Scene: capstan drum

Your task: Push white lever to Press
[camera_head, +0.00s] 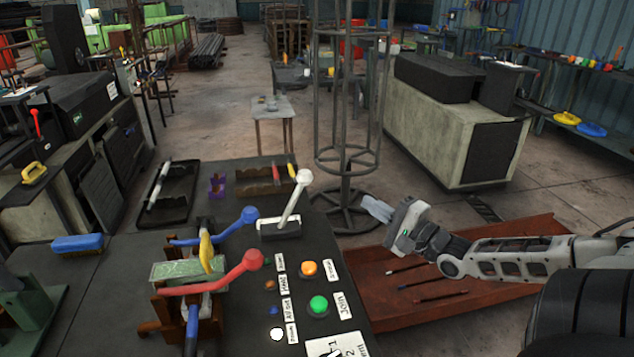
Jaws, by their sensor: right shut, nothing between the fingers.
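The white lever (296,198) stands on a black and white base (279,229) near the right edge of the dark bench. It tilts up and to the right, with a round white knob (304,176) at its top. Small labels lie on the panel below it, too small to read surely as "Press". My right gripper (376,208) is shut and empty. It is to the right of the lever, apart from it, past the bench edge and above the rust-red tray. My left gripper does not show.
A red lever (225,277) and a blue lever (222,231) stand left of the white one. Orange (309,268) and green (318,304) buttons sit in front. A rust-red tray (520,240) holds rods at the right. A tall metal frame (346,160) rises behind the gripper.

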